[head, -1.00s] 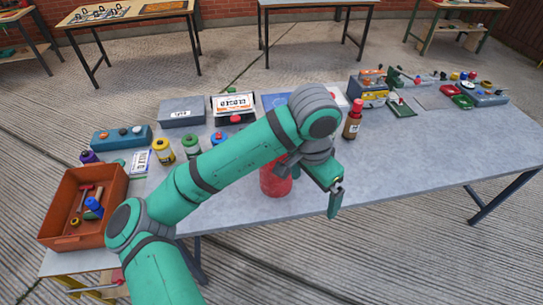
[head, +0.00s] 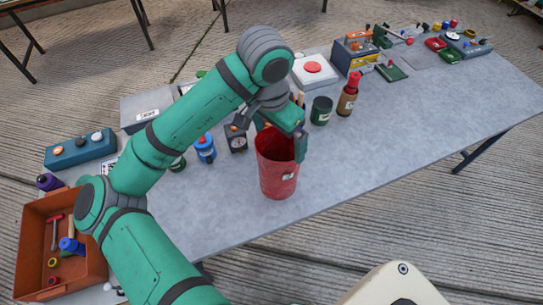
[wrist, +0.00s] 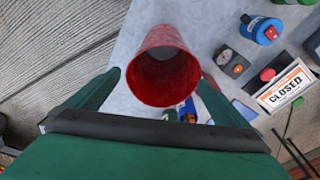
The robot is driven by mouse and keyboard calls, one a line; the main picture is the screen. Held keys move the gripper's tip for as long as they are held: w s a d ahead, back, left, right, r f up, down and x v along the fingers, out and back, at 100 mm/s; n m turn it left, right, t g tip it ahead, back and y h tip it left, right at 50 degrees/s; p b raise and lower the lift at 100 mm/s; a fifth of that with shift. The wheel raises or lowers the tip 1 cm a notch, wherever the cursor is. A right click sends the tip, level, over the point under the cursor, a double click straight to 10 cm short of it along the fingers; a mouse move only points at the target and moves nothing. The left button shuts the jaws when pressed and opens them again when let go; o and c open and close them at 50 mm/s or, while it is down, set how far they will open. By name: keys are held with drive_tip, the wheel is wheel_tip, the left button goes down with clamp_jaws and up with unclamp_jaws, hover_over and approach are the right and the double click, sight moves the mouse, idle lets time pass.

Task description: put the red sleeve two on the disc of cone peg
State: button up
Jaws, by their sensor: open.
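A tall red hollow vessel, probably the red sleeve (head: 278,180), stands upright on the grey table and widens towards its open top. A small pale label shows on its side. My gripper (head: 298,140) is at its upper rim in the head view. In the wrist view the red sleeve (wrist: 165,45) shows its round dark opening ahead of and between the two green fingers. My gripper (wrist: 158,80) is open, with nothing held. I cannot tell if a finger touches the rim. I cannot make out a cone peg with a disc.
A dark green can (head: 321,112) and a brown bottle (head: 348,95) stand behind and right of the red sleeve. A black dial box (head: 236,138) and blue bottle (head: 205,149) stand to its left. An orange bin (head: 32,245) is at the left. The table's right front is clear.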

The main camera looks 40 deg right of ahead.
wheel_tip(320, 180, down, 11)
drive_tip(key=d, duration=0.2)
drive_tip(key=shift+w+r, duration=0.15)
drive_tip(key=shift+w, duration=0.3)
drive_tip(key=shift+a, duration=0.1)
drive_tip(key=shift+c, duration=0.3)
drive_tip(key=c, duration=1.2)
drive_tip(key=shift+r, duration=0.2)
